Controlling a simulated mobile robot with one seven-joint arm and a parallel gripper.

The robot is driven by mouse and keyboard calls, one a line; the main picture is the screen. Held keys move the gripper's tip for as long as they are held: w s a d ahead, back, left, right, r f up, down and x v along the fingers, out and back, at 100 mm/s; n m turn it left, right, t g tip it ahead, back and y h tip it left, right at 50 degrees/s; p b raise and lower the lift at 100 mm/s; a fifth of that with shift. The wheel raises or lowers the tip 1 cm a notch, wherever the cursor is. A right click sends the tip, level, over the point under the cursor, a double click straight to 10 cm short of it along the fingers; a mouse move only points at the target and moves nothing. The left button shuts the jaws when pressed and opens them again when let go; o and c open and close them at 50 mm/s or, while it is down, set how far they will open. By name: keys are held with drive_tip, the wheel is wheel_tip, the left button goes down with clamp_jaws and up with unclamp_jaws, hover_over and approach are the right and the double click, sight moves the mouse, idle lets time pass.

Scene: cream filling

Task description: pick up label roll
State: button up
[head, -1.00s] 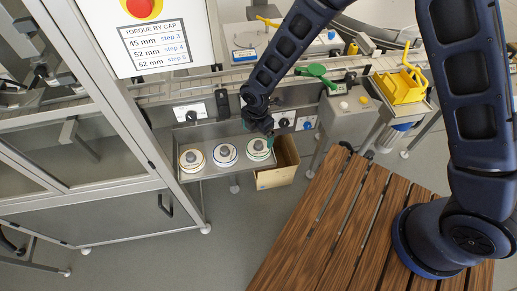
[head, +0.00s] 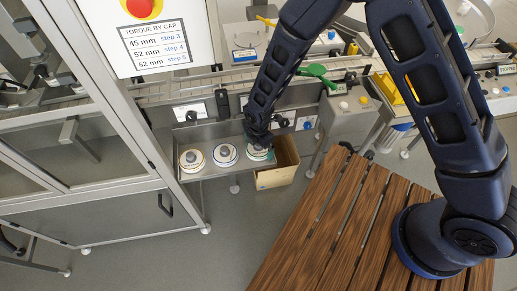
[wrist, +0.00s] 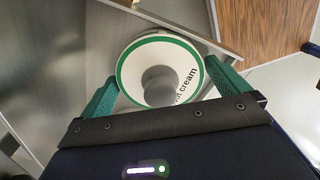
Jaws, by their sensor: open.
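Three label rolls stand in a row on a metal shelf (head: 215,172). The left one (head: 192,160) has a yellowish rim, the middle one (head: 225,156) a blue rim, and the right one (head: 258,154) a green rim; each has a grey core. My gripper (head: 260,145) is over the green-rimmed roll and partly hides it. In the wrist view this roll (wrist: 135,68) shows the words "cream" in part. My open gripper (wrist: 162,92) has one green finger on each side of its near part. I cannot tell whether the fingers touch it.
A cardboard box (head: 278,170) stands right of the shelf, below my gripper. A slatted wooden table (head: 330,230) is in front to the right. A machine frame with a glass door (head: 75,150) is on the left, and a conveyor (head: 170,90) runs behind the shelf.

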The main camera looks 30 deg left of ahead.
drive_tip(key=c, duration=0.8)
